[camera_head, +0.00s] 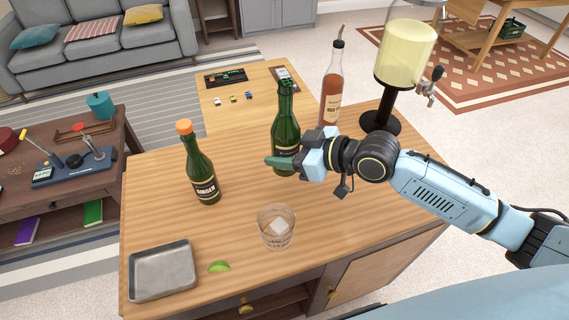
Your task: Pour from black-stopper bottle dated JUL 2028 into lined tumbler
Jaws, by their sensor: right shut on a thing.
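A green bottle with a black stopper (286,108) stands upright at the middle of the counter. My right gripper (282,162) is shut on its lower body, with the fingers across its label; any date on it cannot be read. Whether its base touches the wood is hard to tell. A clear tumbler (277,235) stands below it in the picture, nearer to me, with a pale ice cube inside and faint bands on its wall. A second green bottle (201,165) with an orange stopper stands to the left. My left gripper is out of view.
On the wooden counter (150,215) are a grey metal tray (133,278) and a lime wedge (219,267). Behind my right gripper stand a pink-liquid bottle (331,90) with a pour spout and a drink dispenser (405,55). The wood between the orange-stopper bottle and tumbler is clear.

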